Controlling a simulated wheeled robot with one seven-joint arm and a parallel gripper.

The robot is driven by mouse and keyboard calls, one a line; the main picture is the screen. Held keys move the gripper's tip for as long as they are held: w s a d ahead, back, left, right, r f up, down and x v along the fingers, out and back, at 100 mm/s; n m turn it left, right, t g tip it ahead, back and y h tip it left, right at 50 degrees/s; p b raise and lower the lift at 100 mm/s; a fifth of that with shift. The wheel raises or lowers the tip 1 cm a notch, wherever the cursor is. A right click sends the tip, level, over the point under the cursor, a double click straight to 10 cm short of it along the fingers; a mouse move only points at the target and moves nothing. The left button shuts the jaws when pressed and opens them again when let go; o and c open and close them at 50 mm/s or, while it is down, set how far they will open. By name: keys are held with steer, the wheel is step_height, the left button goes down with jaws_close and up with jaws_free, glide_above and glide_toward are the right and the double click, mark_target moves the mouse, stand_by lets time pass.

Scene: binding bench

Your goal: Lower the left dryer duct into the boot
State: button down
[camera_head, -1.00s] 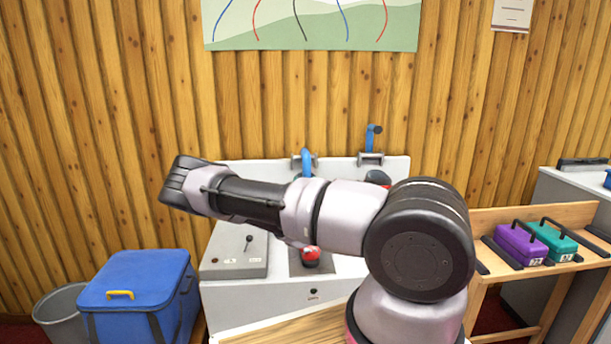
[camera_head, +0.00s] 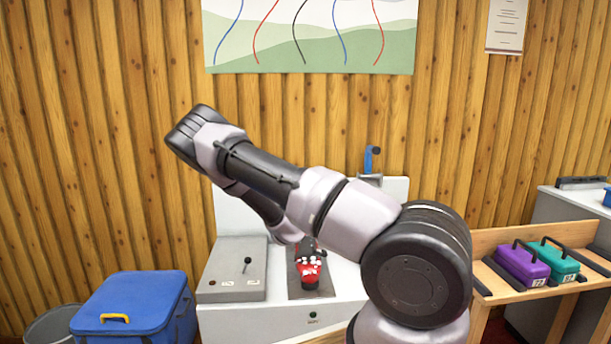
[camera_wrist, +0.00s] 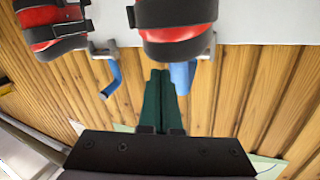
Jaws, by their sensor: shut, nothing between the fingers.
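My gripper (camera_wrist: 162,100) shows in the wrist view as two dark green fingers closed together with nothing between them. The left dryer duct (camera_wrist: 183,76), blue, is close beside the fingertips and partly covered by them; I cannot tell whether they touch. It points away from the boot (camera_wrist: 178,45), which is red with black straps and stands by its bracket. The wrist view appears upside down. In the head view my arm hides my gripper, the left duct and the boot.
The other blue duct (camera_head: 371,159) stands upright at the back; it also shows in the wrist view (camera_wrist: 112,80) near a second red boot (camera_wrist: 50,32). A red piece (camera_head: 308,270) sits on the bench front beside a lever box (camera_head: 232,270). A blue cooler (camera_head: 130,308) stands left.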

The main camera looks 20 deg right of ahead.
steer(key=w+a+r+n+g+y, duration=0.35)
steer(key=r+y, duration=0.35)
steer(key=r, duration=0.3)
steer(key=s+d+r+n+g, duration=0.1)
steer(key=s+r+n, duration=0.1)
steer(key=r, duration=0.3)
steer(key=s+d+r+n, duration=0.1)
steer(key=s+d+r, duration=0.1)
steer(key=r, duration=0.4)
steer(key=shift+y, duration=0.3)
steer(key=x, duration=0.4)
steer(key=s+f+x, duration=0.1)
steer(key=x, duration=0.3)
steer(key=s+f+x, duration=0.1)
steer(key=x, duration=0.4)
steer(key=shift+a+f, duration=0.15)
steer(key=shift+a, duration=0.15)
